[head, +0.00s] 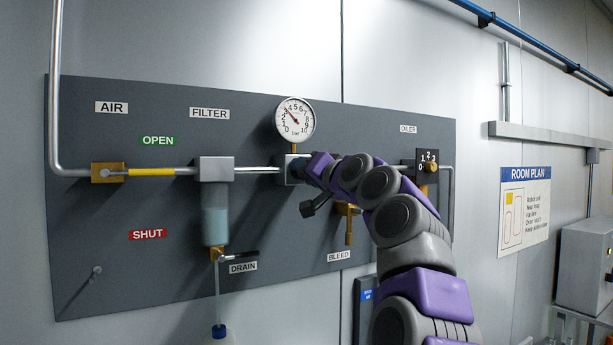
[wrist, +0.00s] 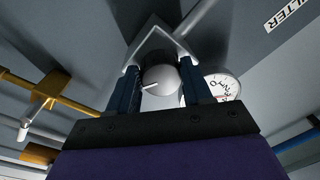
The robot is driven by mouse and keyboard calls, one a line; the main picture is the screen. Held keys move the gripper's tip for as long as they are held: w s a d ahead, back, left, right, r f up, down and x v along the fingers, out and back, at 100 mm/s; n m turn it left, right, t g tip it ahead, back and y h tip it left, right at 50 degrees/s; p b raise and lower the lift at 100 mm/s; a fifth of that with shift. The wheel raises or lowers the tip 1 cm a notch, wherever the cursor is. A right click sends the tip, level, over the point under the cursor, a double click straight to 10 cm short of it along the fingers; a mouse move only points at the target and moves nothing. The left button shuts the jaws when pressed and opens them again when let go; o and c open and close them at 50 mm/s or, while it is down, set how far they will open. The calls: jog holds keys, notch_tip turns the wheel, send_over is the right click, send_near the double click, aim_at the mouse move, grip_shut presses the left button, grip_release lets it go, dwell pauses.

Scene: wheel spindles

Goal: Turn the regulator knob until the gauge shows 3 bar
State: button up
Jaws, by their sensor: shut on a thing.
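The regulator knob (wrist: 160,79) is a round silver knob with a white pointer mark, seen in the wrist view. My gripper (wrist: 161,84) has its two dark blue fingers on either side of it and is shut on it. In the head view my gripper (head: 307,172) hides the knob in front of the regulator body (head: 288,163). The round white gauge (head: 295,121) stands above it, marked 0 to 10 bar. Its needle points up and left, near the 3 to 4 marks; I cannot read it exactly. The gauge (wrist: 224,87) is partly hidden in the wrist view.
Left on the grey panel (head: 110,250) are an air valve (head: 140,172) with a yellow handle, a filter (head: 215,205) and a drain valve (head: 238,256). A brass bleed valve (head: 349,227) hangs just below my gripper. The oiler dial (head: 428,165) is at right.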

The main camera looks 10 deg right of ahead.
jog(key=shift+w+f, duration=0.1)
jog(key=shift+f, duration=0.15)
jog(key=o, duration=0.9)
jog(key=shift+w, duration=0.15)
jog(key=shift+o, duration=0.7)
jog(key=shift+r, duration=0.15)
jog(key=shift+s, duration=0.2)
jog(key=b+v, duration=0.2)
jog(key=v, duration=1.5)
jog(key=shift+d, duration=0.15)
